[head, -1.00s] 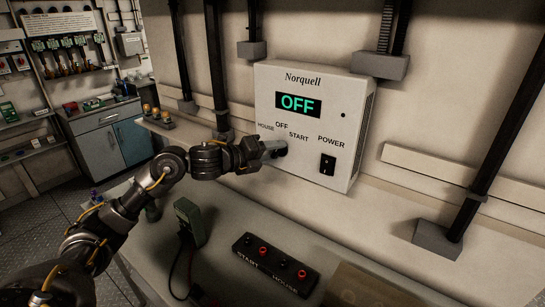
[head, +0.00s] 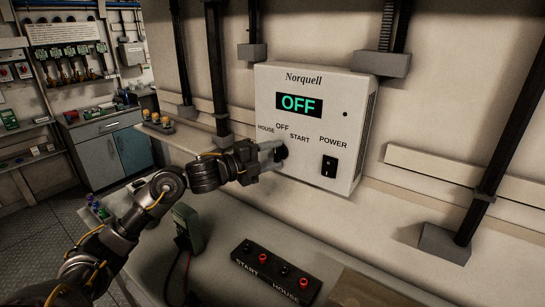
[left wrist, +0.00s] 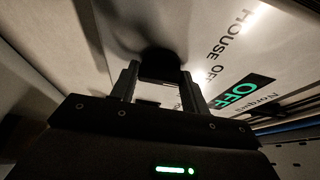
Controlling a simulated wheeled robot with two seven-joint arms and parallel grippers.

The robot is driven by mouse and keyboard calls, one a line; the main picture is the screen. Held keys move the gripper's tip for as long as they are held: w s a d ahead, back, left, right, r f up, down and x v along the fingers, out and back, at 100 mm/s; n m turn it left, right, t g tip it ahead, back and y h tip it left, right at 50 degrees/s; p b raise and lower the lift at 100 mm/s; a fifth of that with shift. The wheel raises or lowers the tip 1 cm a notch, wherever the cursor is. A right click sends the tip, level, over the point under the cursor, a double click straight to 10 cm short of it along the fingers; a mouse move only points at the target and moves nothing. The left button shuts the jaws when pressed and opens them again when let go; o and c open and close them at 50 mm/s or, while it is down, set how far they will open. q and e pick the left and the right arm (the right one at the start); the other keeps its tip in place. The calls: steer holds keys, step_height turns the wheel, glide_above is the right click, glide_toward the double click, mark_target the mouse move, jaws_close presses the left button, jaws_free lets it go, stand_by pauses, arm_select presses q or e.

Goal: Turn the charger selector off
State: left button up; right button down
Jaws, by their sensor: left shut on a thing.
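The white Norquell charger box (head: 350,130) is on the wall in the head view. Its display (head: 299,104) reads OFF in green. The dark selector knob (head: 282,153) sits below the labels HOUSE, OFF and START, partly hidden by my left gripper (head: 274,153). The left gripper is shut on the knob. In the left wrist view, the two fingers reach to either side of the dark knob (left wrist: 150,60). The direction the knob points cannot be made out. My right gripper is not in view.
A black POWER rocker switch (head: 329,166) is right of the knob. Below, a black terminal block (head: 277,270) marked START and HOUSE lies on the bench near a green meter (head: 187,226). Dark posts (head: 500,150) stand along the wall.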

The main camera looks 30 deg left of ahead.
arm_select(q)
steer(key=o, duration=1)
steer(key=b+v, duration=0.4)
steer(key=v, duration=0.6)
steer(key=shift+s+b, duration=0.4)
steer(key=shift+a, duration=0.15)
